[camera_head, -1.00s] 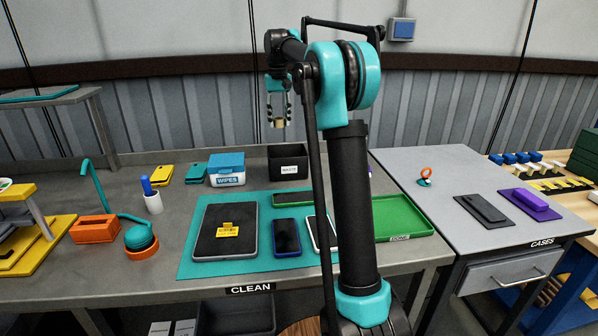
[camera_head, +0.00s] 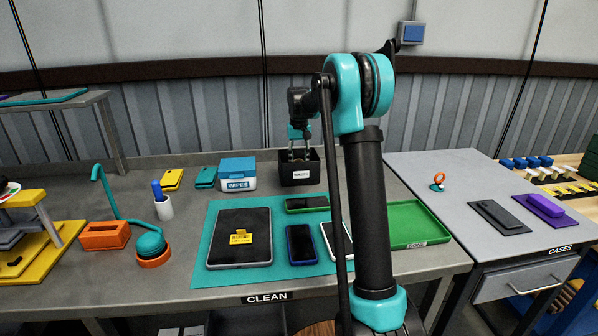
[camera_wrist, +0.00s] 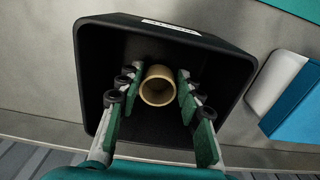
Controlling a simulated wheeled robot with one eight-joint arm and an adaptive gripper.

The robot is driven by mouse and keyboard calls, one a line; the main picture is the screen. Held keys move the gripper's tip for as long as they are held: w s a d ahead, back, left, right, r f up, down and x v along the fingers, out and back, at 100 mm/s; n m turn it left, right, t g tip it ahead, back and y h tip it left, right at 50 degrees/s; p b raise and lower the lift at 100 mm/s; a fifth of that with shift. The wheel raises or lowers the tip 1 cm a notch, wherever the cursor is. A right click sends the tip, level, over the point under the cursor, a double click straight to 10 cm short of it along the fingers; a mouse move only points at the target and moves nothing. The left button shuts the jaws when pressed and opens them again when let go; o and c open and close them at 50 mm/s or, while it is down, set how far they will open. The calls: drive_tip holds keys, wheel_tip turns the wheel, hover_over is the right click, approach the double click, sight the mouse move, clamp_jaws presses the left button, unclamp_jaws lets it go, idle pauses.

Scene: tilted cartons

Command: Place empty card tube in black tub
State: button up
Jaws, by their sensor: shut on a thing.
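The black tub (camera_head: 300,178), with a white label on its front, stands at the back of the workbench. In the wrist view I look down into it, past its rim (camera_wrist: 232,62). The card tube (camera_wrist: 158,86) is tan and hollow, seen end-on inside the tub's outline. My gripper (camera_wrist: 155,92) is shut on the tube, one finger on each side. In the head view my gripper (camera_head: 299,157) is at the tub's opening, and the tube is hidden there. I cannot tell whether the tube touches the tub's floor.
A white wipes box with a blue lid (camera_head: 238,174) stands just left of the tub. A teal mat (camera_head: 222,272) with a tablet and phones lies in front. A green tray (camera_head: 420,222) is at the right. My arm crosses the right of the tub's surroundings.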

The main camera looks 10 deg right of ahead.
drive_tip(key=shift+f, duration=1.8)
drive_tip(key=shift+f, duration=0.15)
drive_tip(key=o, duration=0.7)
drive_tip(key=shift+o, duration=0.2)
wheel_tip(320, 180, up, 12)
drive_tip(key=shift+r, duration=0.2)
